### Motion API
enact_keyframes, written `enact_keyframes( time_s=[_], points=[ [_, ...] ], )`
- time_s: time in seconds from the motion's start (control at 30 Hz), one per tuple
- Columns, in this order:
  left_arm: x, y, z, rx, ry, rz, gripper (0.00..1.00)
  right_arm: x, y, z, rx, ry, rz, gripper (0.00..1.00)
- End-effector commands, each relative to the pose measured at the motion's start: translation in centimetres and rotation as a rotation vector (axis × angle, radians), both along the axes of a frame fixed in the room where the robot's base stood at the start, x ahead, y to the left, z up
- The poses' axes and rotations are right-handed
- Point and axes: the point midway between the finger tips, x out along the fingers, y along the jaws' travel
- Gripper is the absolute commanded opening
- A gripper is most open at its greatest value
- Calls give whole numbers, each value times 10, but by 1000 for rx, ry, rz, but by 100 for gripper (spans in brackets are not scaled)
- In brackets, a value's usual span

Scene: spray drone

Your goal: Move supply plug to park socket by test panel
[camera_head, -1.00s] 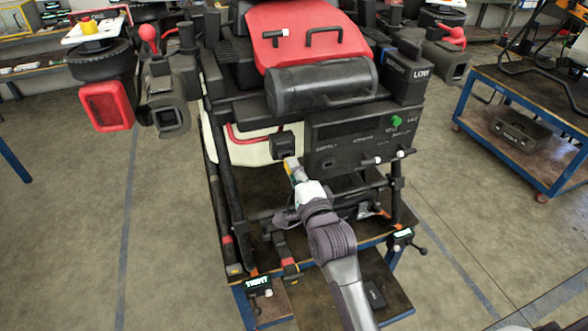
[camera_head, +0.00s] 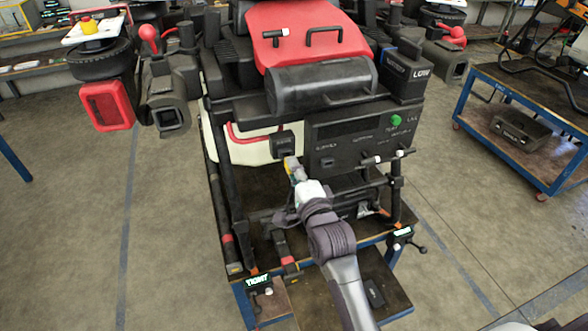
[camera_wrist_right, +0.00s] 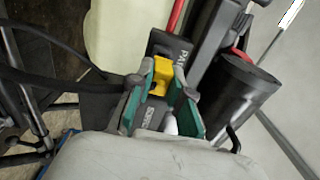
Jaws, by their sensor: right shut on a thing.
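My right gripper (camera_head: 293,169) is at the front of the machine, just below the dark park socket block (camera_head: 284,144). In the right wrist view its green-padded fingers (camera_wrist_right: 162,92) are closed around the supply plug, a dark body with a yellow part (camera_wrist_right: 160,76). The plug points at the block marked PARK (camera_wrist_right: 172,48), and its yellow end is right at that block. I cannot tell whether it touches or is seated. The test panel (camera_head: 350,138), dark with a green button (camera_head: 396,120), is just right of the socket block. My left gripper is not in view.
A dark bar frame and table (camera_head: 330,270) lie under the machine. A black cylinder (camera_wrist_right: 240,95) stands right of the fingers in the wrist view. A blue-framed cart (camera_head: 520,130) stands at the right.

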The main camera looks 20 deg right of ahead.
Motion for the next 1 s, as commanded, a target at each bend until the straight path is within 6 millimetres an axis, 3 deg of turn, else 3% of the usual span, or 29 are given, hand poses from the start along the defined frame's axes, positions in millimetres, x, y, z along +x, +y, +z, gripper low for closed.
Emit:
enact_keyframes(
  time_s=[1.0],
  points=[
    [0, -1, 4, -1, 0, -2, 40, 7, 0, 0, 0, 0, 0, 0]
  ],
)
